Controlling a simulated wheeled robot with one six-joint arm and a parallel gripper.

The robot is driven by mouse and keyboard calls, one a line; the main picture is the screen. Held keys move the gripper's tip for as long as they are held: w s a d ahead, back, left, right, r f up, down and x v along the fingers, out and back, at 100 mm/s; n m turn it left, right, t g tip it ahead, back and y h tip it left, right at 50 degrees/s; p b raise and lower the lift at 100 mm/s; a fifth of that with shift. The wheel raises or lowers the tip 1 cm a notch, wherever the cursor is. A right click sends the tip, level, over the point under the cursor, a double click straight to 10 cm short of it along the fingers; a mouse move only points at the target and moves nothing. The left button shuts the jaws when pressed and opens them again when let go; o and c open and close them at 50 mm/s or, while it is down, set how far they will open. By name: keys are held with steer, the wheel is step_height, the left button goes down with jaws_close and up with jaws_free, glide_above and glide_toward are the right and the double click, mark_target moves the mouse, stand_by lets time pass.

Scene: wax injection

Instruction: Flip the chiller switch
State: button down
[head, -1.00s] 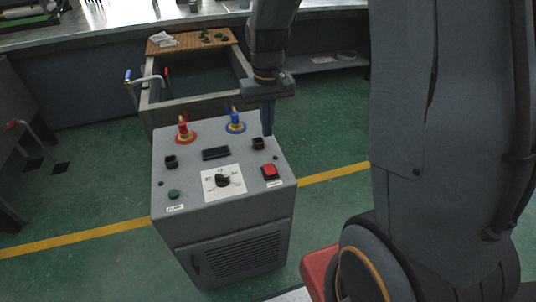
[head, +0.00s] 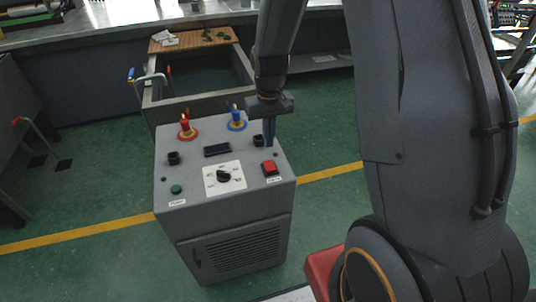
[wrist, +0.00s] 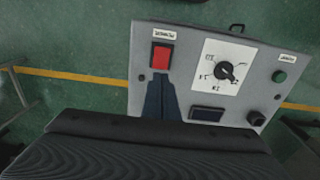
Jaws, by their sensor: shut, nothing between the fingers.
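The chiller (head: 235,235) is a grey cabinet with a sloped control panel on top. A square red switch (head: 269,168) sits at the panel's right side, with a small white label below it. The switch also shows in the wrist view (wrist: 162,57), lit bright red. My gripper (head: 270,143) is shut and empty, pointing down over the panel's right rear part, just behind the red switch. In the wrist view its dark blue fingertips (wrist: 160,84) lie close to the switch's near edge. I cannot tell whether they touch the panel.
The panel also has a black dial (head: 224,176) on a white plate, a green button (head: 176,189), a dark display (head: 217,150), and red (head: 186,127) and blue (head: 236,119) valves at the back. A sink-like tank (head: 205,75) stands behind.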

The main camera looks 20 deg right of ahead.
steer(key=p, duration=0.2)
glide_above(270, 165)
steer(key=w, duration=0.1)
step_height(270, 165, down, 6)
steer(key=shift+f, duration=0.1)
steer(key=shift+w+f, duration=0.1)
steer(key=shift+f, duration=0.7)
steer(key=shift+f, duration=0.1)
steer(key=shift+f, duration=0.15)
steer(key=shift+s+r+p, duration=0.3)
steer(key=shift+s+p, duration=0.1)
steer(key=shift+s, duration=0.35)
